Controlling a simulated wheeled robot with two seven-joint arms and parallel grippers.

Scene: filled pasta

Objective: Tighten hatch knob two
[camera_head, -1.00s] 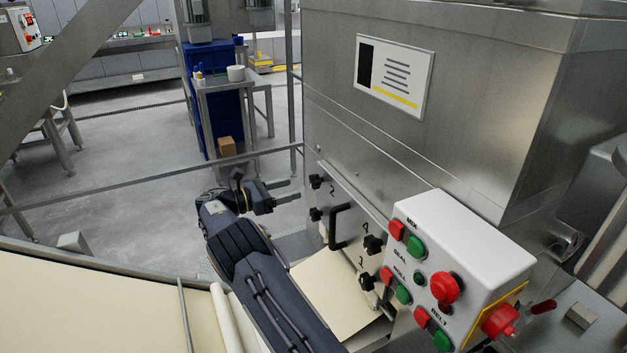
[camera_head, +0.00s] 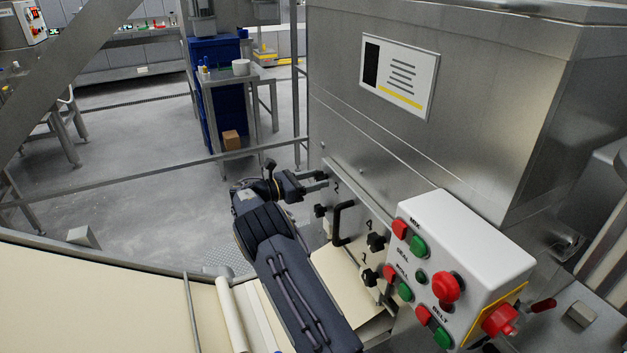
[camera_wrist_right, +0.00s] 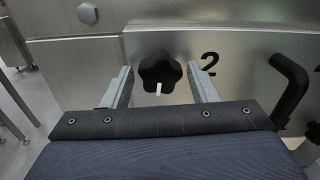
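Hatch knob two (camera_wrist_right: 160,70) is a black lobed knob with a white mark pointing down, on the metal hatch plate (camera_wrist_right: 235,60). A black "2" is printed to its right. My right gripper (camera_wrist_right: 158,85) is open, with one finger on each side of the knob; I cannot tell whether they touch it. In the head view my right gripper (camera_head: 319,181) is at the hatch's upper left corner and hides this knob. My left gripper is not in view.
A black handle (camera_head: 339,222) stands out from the hatch. Other black knobs sit lower left (camera_head: 320,211), upper right (camera_head: 376,241) and lower right (camera_head: 369,277). A white control box (camera_head: 465,245) with red and green buttons is close on the right.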

